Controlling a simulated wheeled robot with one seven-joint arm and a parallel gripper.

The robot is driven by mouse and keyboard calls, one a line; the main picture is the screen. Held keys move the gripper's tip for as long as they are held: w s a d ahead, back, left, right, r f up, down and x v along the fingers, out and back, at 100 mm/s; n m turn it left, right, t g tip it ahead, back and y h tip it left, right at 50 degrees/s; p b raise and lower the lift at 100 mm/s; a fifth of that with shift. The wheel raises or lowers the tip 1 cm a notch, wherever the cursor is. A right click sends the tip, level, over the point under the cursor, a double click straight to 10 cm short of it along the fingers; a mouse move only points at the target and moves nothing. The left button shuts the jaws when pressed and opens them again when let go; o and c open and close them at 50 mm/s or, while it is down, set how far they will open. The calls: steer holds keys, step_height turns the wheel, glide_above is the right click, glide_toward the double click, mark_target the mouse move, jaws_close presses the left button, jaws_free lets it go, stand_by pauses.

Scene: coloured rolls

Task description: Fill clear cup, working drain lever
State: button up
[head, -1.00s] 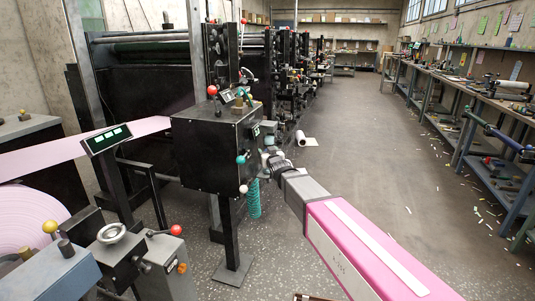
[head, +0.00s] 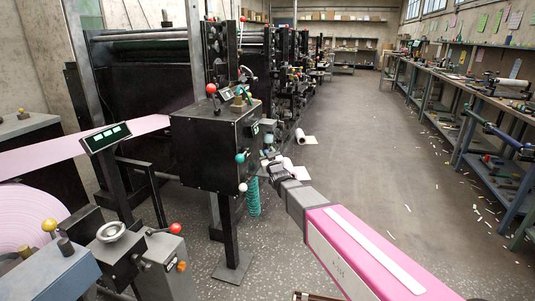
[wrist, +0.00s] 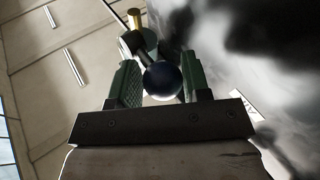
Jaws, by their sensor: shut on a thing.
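In the wrist view my gripper (wrist: 160,76) has its two green ribbed fingers shut on a dark blue ball knob (wrist: 162,82). The knob sits on the end of a short dark lever (wrist: 154,52). Beyond it are a pale round fitting and a brass-coloured piece (wrist: 134,18). In the head view my gripper (head: 268,163) is small, at the right side of the black machine box (head: 208,152), and the knob is too small to make out there. I cannot make out the clear cup for certain in either view.
A teal coiled hose (head: 253,196) hangs beside the box's stand. A white paper roll (head: 301,136) lies on the floor behind my arm. A control post with a screen (head: 106,138) and a pink web roll (head: 30,215) are at left. The aisle floor (head: 390,170) is mostly clear.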

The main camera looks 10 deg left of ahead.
steer(key=shift+s+a, duration=0.1)
steer(key=shift+a, duration=0.2)
steer(key=o, duration=0.8)
steer(key=shift+a, duration=0.1)
steer(key=shift+d, duration=0.2)
steer(key=shift+s+d+f, duration=0.15)
steer(key=shift+s+d, duration=0.15)
steer(key=shift+s, duration=0.2)
steer(key=v, duration=0.9)
steer(key=shift+s+d+f, duration=0.1)
steer(key=shift+s+f, duration=0.05)
steer(key=shift+s, duration=0.1)
